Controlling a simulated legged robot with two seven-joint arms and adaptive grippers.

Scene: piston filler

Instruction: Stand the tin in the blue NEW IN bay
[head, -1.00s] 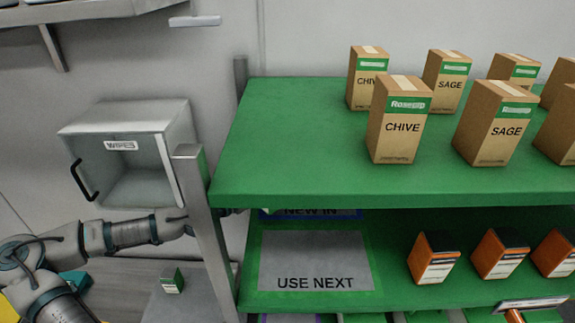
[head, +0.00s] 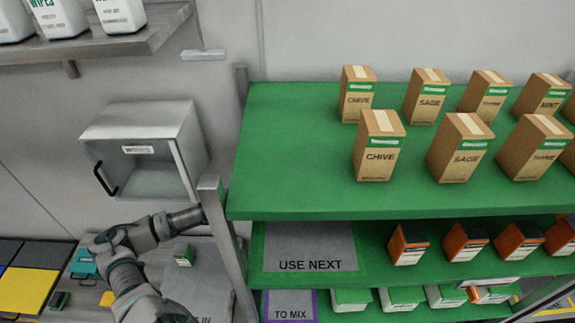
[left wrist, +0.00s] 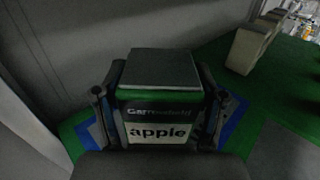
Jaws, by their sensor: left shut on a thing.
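The tin (left wrist: 160,70) shows in the left wrist view, with a dark lid, a green band and a white label reading "apple". My left gripper (left wrist: 158,97) is shut on it, one finger on each side. The blue border of a bay (left wrist: 236,117) shows beside and behind the tin, on the green shelf. Whether the tin's base touches the shelf is hidden. In the head view my left arm reaches behind the shelf post; the gripper, the tin and the NEW IN bay are hidden there. My right gripper is not in view.
The grey USE NEXT bay (head: 310,240) is clear. Orange boxes (head: 462,243) stand to its right. The green top shelf (head: 290,150) and metal post (head: 222,240) hem in my left arm. Pale blocks (left wrist: 243,50) stand behind the tin, to the right. A small green box (head: 184,254) sits at left.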

